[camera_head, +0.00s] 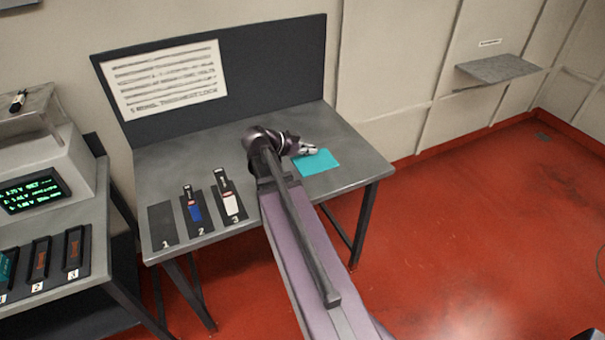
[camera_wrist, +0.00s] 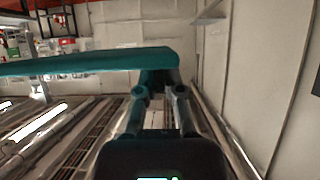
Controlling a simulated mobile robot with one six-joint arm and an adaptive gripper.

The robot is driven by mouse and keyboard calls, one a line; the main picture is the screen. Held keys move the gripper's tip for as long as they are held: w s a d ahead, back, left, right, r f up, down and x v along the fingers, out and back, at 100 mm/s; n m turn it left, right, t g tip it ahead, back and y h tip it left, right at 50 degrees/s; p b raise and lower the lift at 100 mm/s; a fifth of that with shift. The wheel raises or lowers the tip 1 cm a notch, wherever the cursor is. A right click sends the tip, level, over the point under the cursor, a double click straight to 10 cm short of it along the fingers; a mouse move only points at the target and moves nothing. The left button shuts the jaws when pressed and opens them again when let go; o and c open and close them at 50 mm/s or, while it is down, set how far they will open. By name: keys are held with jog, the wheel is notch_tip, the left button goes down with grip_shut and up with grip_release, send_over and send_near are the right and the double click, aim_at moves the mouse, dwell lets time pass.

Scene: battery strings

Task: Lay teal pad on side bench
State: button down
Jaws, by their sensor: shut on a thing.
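The teal pad (camera_head: 318,162) shows as a flat rectangle over the right part of the grey bench (camera_head: 350,172) in the head view. My gripper (camera_head: 309,149) is at the pad's upper left edge, shut on it. In the wrist view the pad (camera_wrist: 90,62) is seen nearly edge-on, as a wide teal band reaching left from my gripper's fingertips (camera_wrist: 160,85). I cannot tell whether the pad touches the bench top or is held slightly above it.
Numbered black slots line the bench's left front; slot 1 (camera_head: 163,225) is empty, slot 2 holds a blue module (camera_head: 195,211), slot 3 a white one (camera_head: 231,204). A dark backboard (camera_head: 270,70) stands behind. A second bench with a display (camera_head: 33,191) is at left.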

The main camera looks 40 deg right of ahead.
jog(key=w+d+f+b, duration=0.4)
jog(key=w+f+b, duration=0.1)
jog(key=w, duration=0.3)
jog(key=w+d+f+b, duration=0.4)
jog(key=w+d, duration=0.1)
jog(key=w, duration=0.3)
jog(key=shift+w+d+f+b, duration=0.15)
jog(key=shift+w+f+b, duration=0.15)
jog(key=shift+f+b, duration=0.1)
notch_tip(320, 180, down, 6)
jog(key=b, duration=0.6)
jog(key=shift+f, duration=0.15)
jog(key=shift+f+b, duration=1.85)
jog(key=shift+b, duration=0.15)
jog(key=shift+f, duration=0.1)
